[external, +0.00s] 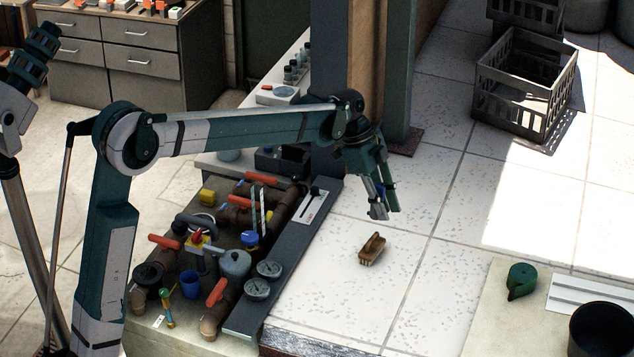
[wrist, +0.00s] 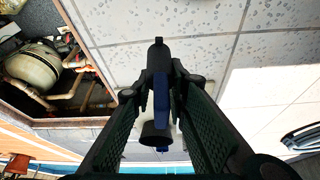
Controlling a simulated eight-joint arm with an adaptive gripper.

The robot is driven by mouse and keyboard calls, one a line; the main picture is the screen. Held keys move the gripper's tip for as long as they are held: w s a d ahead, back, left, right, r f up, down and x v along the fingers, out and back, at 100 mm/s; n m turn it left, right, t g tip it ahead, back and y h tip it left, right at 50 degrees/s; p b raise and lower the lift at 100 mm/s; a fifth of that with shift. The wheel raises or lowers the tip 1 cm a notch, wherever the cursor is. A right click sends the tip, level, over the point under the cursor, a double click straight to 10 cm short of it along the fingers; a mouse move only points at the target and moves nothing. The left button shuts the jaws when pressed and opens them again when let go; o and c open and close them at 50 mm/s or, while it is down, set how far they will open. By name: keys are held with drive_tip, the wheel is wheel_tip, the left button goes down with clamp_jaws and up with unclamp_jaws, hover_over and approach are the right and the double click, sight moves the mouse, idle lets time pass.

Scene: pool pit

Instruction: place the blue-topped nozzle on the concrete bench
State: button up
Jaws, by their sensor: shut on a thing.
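My gripper (external: 380,196) hangs above the speckled tiles near the middle of the external view, fingers pointing down. It is shut on the nozzle. In the wrist view the nozzle (wrist: 161,98) is a dark piece with a blue part between the fingertips, a narrow dark end at the top and a flared end at the bottom. A pale, flat surface (external: 477,325) at the lower right looks like the concrete bench. My gripper is well away from it.
A wooden brush (external: 372,250) lies on the tiles below my gripper. The pale surface carries a green object (external: 521,281), a white tray (external: 590,298) and a black bucket (external: 600,330); its left part is bare. Pipes and gauges (external: 257,288) crowd the left.

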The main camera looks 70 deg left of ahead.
drive_tip(key=s+a+b, duration=0.1)
drive_tip(key=s+a, duration=0.8)
drive_tip(key=a, duration=0.4)
drive_tip(key=s+a+n+b, duration=0.1)
drive_tip(key=s+a+b, duration=0.1)
drive_tip(key=s+a, duration=0.9)
drive_tip(key=s+a+b, duration=0.1)
drive_tip(key=s+a, duration=0.6)
drive_tip(key=a, duration=0.8)
drive_tip(key=shift+t+y, duration=0.4)
drive_tip(key=shift+s+f, duration=0.1)
drive_tip(key=shift+f, duration=2.4)
drive_tip(key=shift+f, duration=0.1)
wheel_tip(320, 180, down, 24)
drive_tip(key=shift+r, duration=0.15)
drive_tip(key=shift+c, duration=0.2)
drive_tip(key=shift+f, duration=2.1)
drive_tip(key=shift+f+b, duration=0.15)
drive_tip(key=shift+b, duration=0.2)
